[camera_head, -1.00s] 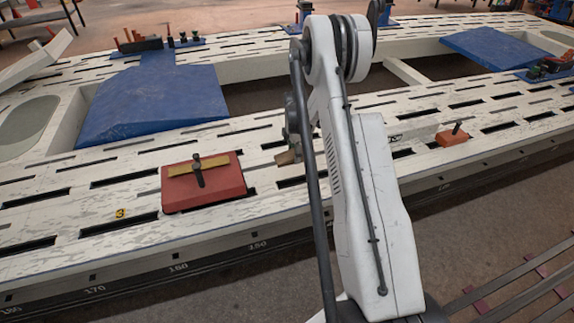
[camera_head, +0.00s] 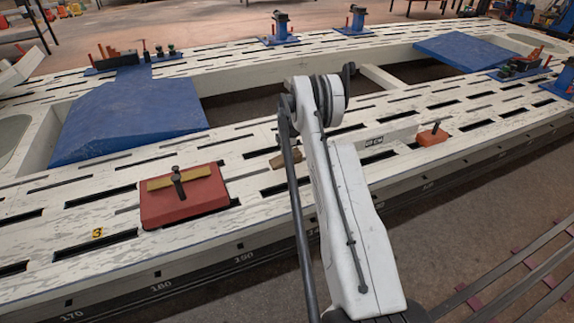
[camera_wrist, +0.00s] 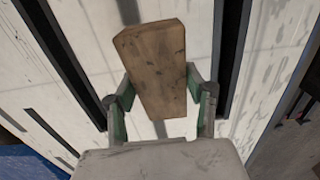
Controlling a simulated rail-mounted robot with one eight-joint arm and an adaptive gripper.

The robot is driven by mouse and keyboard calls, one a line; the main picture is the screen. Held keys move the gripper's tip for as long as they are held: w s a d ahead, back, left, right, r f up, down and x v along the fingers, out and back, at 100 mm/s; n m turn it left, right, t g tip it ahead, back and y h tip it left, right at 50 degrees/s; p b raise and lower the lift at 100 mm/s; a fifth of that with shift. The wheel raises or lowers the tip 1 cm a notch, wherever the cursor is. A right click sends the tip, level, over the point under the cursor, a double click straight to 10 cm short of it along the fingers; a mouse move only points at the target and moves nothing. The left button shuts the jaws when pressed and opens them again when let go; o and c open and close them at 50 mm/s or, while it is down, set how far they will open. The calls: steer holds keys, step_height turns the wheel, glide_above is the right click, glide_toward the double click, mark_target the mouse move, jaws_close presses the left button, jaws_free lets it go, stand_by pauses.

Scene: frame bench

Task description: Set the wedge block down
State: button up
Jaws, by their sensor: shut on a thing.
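The wedge block (camera_wrist: 155,65) is a brown wooden piece between the green-padded fingers of my gripper (camera_wrist: 160,88) in the wrist view. My gripper is shut on it, and slotted white bench surface shows around it. In the head view a small brown part of the wedge block (camera_head: 288,157) shows just beside my arm, over the white frame bench (camera_head: 130,172). My arm hides most of the gripper there. I cannot tell whether the block touches the bench.
A red block with a yellow bar (camera_head: 183,200) sits on the bench left of my arm. A smaller red block (camera_head: 432,137) lies to the right. Blue ramps (camera_head: 125,118) (camera_head: 470,52) stand at far left and right. Dark slots run along the bench; an opening lies behind my arm.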

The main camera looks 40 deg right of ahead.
steer(key=shift+f+b, duration=0.55)
steer(key=shift+f, duration=1.1)
steer(key=shift+f, duration=0.15)
steer(key=o, duration=1.3)
